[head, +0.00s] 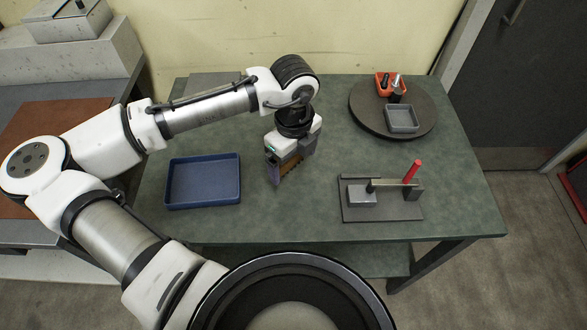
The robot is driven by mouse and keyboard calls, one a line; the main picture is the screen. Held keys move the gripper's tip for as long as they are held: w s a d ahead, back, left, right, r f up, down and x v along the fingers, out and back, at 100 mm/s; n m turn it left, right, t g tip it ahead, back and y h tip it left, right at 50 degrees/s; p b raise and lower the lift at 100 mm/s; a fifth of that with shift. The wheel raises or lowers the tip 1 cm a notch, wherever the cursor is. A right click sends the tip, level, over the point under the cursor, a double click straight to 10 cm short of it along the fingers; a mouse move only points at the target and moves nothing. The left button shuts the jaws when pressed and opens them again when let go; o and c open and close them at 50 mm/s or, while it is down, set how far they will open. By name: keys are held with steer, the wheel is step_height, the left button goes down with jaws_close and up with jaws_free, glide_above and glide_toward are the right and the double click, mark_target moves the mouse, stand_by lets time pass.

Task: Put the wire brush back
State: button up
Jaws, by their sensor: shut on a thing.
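My gripper (288,166) points down above the green bench, right of the blue tray. It is shut on a brown thing (291,169), which looks like the wire brush. The fingers hide much of it, so its bristles cannot be made out. I cannot tell whether it touches the bench top.
The blue tray (203,203) looks empty. A round dark turntable (365,110) at the back right bears an orange bin (391,92) with dark-handled items and a grey bin (402,128). A fixture with a red handle (411,172) stands front right on the green bench (330,140).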

mark_target(293, 168)
steer(key=shift+f, duration=2.55)
steer(key=shift+f, duration=0.2)
steer(key=o, duration=0.7)
steer(key=shift+r, duration=0.15)
step_height(293, 168, up, 12)
steer(key=shift+r, duration=0.1)
